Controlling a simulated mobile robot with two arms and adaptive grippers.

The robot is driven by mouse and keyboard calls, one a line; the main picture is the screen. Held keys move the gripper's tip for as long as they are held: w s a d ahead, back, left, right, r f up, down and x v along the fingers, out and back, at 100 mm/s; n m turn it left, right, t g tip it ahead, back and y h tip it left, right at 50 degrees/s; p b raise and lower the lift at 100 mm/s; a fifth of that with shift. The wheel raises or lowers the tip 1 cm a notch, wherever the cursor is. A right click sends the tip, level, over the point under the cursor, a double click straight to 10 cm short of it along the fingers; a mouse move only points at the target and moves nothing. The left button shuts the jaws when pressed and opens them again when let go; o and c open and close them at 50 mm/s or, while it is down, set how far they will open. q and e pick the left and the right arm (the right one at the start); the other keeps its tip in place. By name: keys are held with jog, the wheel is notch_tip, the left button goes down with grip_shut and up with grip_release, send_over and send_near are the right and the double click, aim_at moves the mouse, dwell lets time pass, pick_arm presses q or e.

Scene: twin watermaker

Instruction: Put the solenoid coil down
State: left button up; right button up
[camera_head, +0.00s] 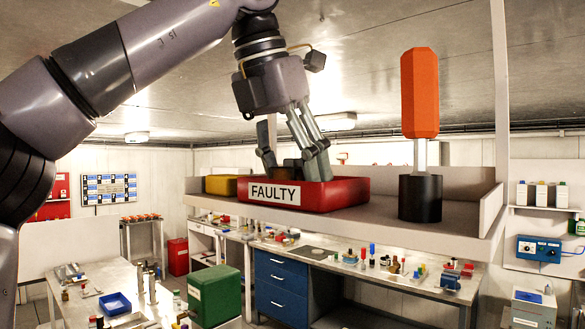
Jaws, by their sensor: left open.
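My left gripper (291,164) comes down from above into the red tray (340,193) labelled FAULTY. Its fingers are spread apart, with the tips at about the tray's rim or just inside it. A dark brownish thing shows low between the fingers and may be the solenoid coil. The fingers and the tray's front wall hide most of it, so I cannot tell whether it rests on the tray floor. My right gripper is not in view.
The tray stands on a raised grey shelf (455,215). A yellow box (221,185) is to its left. To its right an orange-handled screwdriver (420,95) stands upright in a black holder (420,198). Lower workbenches with small parts and a green box (214,295) lie beyond.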

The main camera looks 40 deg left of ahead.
pick_arm(q)
jog(key=shift+v, duration=1.4)
jog(key=s+b, duration=0.1)
jog(key=s, duration=1.1)
jog(key=shift+a, duration=0.45)
